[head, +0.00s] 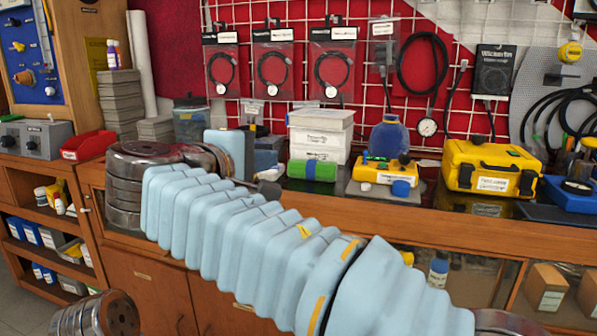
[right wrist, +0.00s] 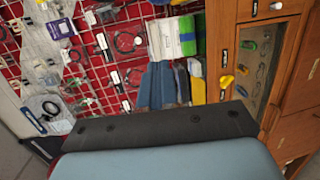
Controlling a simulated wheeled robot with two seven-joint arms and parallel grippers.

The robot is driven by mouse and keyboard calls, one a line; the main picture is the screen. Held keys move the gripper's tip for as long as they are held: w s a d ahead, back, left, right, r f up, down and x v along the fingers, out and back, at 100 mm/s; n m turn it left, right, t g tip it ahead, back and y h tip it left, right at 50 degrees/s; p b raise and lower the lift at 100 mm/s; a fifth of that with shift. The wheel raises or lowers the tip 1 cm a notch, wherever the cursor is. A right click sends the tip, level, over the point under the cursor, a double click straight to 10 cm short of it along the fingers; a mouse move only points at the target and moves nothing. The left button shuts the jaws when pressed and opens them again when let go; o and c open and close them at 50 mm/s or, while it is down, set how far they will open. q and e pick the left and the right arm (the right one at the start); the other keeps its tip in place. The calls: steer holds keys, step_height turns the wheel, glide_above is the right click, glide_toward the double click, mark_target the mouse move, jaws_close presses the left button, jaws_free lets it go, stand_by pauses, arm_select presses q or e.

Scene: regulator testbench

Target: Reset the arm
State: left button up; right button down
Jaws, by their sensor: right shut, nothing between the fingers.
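My right arm, in a pale blue ribbed sleeve, runs across the middle of the head view from lower right to upper left, ending at stacked metal joint rings. Beyond the sleeve, the small dark tip of my right gripper (head: 268,188) shows in front of the counter edge. It is shut and empty, and most of it is hidden behind my arm. In the right wrist view, a dark bar and pale blue cover of my own fill the bottom. My left gripper is not in view; only metal rings, seemingly of my left arm, show at lower left.
A wooden counter (head: 450,213) runs behind my arm. Packaged gauges (head: 273,68) hang on the red wall grid behind.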

steer(key=w+f+n+g+y, duration=0.15)
steer(key=w+f, duration=0.25)
steer(key=f, duration=0.6)
steer(key=w+f+n+g+y, duration=0.15)
steer(key=w+f, duration=0.25)
steer(key=f, duration=0.6)
steer(key=d+f+g+y, duration=0.1)
steer(key=d+f+g, duration=0.15)
steer(key=f, duration=0.75)
steer(key=d+f+g+y, duration=0.1)
steer(key=f+g+y, duration=0.15)
steer(key=f, duration=0.75)
steer(key=s+d+f+m+g+y, duration=0.1)
steer(key=s+d+f+m+g, duration=0.3)
steer(key=f, duration=0.6)
steer(key=s+d+f+m+g+y, duration=0.1)
steer(key=s+f+y, duration=0.1)
steer(key=s+f, duration=0.55)
steer(key=s+d+f+m+y, duration=0.1)
steer(key=s+d+f+m, duration=0.2)
steer(key=s+f+m, duration=0.3)
steer(key=s+d+f+m+y, duration=0.1)
steer(key=s+d+f+m, duration=0.3)
steer(key=s, duration=0.5)
step_height(320, 180, down, 2)
steer(key=shift+s+d+f+m+g, duration=0.15)
steer(key=shift+s+d+m+g, duration=0.15)
steer(key=shift+m, duration=0.9)
steer(key=shift+w, duration=0.1)
